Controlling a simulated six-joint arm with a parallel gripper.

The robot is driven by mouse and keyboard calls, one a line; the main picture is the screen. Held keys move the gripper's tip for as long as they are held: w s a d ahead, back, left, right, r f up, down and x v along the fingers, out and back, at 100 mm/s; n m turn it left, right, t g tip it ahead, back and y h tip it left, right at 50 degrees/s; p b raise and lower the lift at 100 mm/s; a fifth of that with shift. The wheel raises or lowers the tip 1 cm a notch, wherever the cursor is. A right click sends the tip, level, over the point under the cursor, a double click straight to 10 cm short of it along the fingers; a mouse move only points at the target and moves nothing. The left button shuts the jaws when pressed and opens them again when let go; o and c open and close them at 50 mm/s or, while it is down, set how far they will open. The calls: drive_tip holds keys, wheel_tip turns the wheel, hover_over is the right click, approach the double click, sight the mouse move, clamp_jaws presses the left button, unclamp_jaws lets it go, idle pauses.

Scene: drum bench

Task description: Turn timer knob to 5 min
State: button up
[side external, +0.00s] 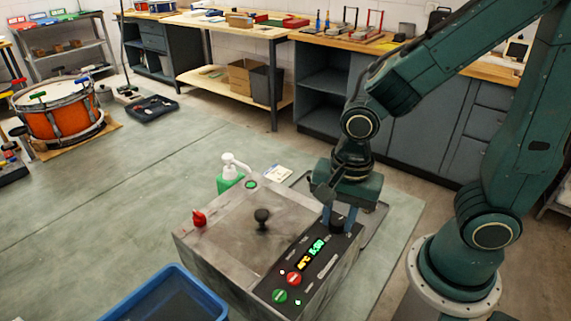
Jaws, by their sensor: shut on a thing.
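A grey metal machine box (222,232) stands on the green work surface, with a dark control panel (283,270) along its right side. The black timer knob (337,228) is at the panel's far end. My gripper (338,222) points down from above, with its fingers on either side of the knob and shut on it. The fingers partly hide the knob, and its pointer mark cannot be read. A lit display (311,254) on the panel shows yellow and green characters; the green ones look like 5:00, but are small.
A red button (294,278) and green button (280,296) sit nearer on the panel. A black lid knob (262,216) and red knob (199,217) stand on the box. A pump bottle (230,172) is behind it, and a blue bin (165,295) stands front left.

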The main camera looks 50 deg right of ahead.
sight(342, 222)
drive_tip(key=shift+m, duration=1.2)
drive_tip(key=o, duration=1)
drive_tip(key=shift+r, duration=0.1)
drive_tip(key=shift+s+r, duration=0.2)
drive_tip(key=shift+r, duration=3.25)
drive_tip(key=shift+s+r, duration=0.2)
drive_tip(key=shift+r, duration=3.2)
